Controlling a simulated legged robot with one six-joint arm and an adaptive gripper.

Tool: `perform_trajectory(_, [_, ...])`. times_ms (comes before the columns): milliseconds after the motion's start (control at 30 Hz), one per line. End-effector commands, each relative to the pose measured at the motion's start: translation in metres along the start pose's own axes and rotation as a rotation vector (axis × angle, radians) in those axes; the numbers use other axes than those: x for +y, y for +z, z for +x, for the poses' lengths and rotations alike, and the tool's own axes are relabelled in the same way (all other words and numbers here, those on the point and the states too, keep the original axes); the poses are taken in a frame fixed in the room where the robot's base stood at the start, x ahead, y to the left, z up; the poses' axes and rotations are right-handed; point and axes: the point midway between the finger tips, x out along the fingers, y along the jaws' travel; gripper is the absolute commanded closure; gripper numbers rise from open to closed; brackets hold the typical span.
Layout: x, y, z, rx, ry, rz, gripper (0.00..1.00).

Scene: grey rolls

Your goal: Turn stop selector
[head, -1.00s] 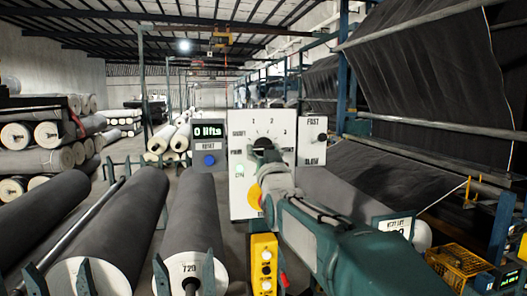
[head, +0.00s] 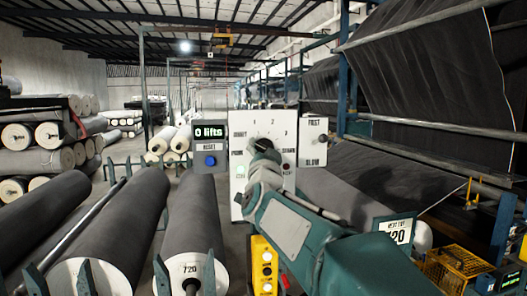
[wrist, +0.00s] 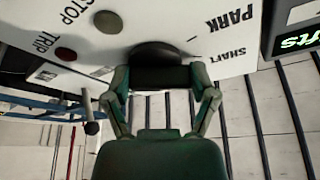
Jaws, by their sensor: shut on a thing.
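The selector is a dark round knob on a white panel (head: 237,205), with numbers and words such as PARK and SHAFT around it. My gripper (head: 263,153) reaches the panel's middle in the head view and covers most of the knob. In the wrist view the black knob (wrist: 153,50) sits between the two fingers of my gripper (wrist: 160,76), which is shut on it. The panel fills the top of that view, with the words STOP, TRIP, PARK and SHAFT. Which mark the knob points at is hidden.
A grey box (head: 209,147) reading "0 lifts" with a blue button adjoins the panel on the left. A smaller FAST/SLOW plate (head: 314,150) with a knob adjoins it on the right. A yellow button box (head: 263,268) stands below. Grey rolls (head: 192,225) lie at left.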

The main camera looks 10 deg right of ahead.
Motion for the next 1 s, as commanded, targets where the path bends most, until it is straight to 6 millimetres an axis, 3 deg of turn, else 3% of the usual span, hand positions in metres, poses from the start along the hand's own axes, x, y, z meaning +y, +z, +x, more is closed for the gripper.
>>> perform_trajectory(333, [0.0, 0.0, 0.0, 0.0, 0.001, 0.002, 0.73])
perform_trajectory(367, [0.0, 0.0, 0.0, 0.0, 0.001, 0.002, 0.17])
perform_trajectory(400, [0.0, 0.0, 0.0, 0.0, 0.001, 0.002, 0.0])
perform_trajectory(833, [0.0, 0.0, -0.001, 0.0, 0.001, 0.001, 0.0])
perform_trajectory(1000, [-0.001, 0.0, -0.014, 0.0, 0.0, 0.002, 0.0])
